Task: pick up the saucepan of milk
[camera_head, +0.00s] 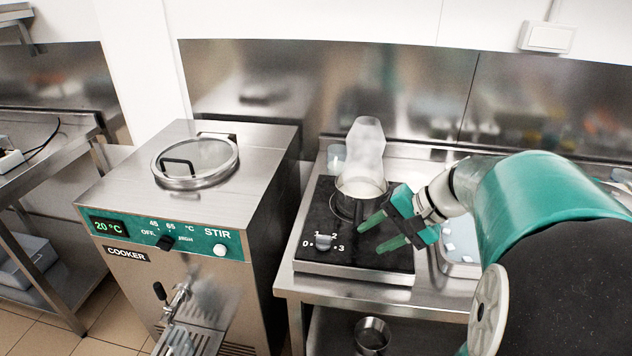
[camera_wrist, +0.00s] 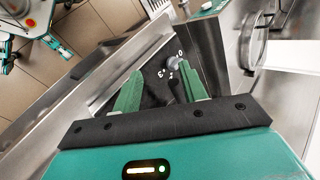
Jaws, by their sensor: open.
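The saucepan (camera_head: 358,190) stands on the black hot plate (camera_head: 322,205) in the head view, with white milk showing inside. My gripper (camera_head: 371,240) is open and empty. It hangs over the front right part of the hot plate, in front of the saucepan and apart from it. In the wrist view my gripper (camera_wrist: 161,71) has its two green fingers spread, with the hot plate's dark surface and knob (camera_wrist: 175,62) beyond them. I cannot make out the saucepan in the wrist view.
A tall translucent vessel (camera_head: 364,148) stands directly behind the saucepan, and a small clear cup (camera_head: 337,158) is to its left. The steel cooker (camera_head: 165,265) stands left of the counter. A tray with pale pieces (camera_head: 460,238) lies at right. A steel pot (camera_head: 372,334) is on the shelf below.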

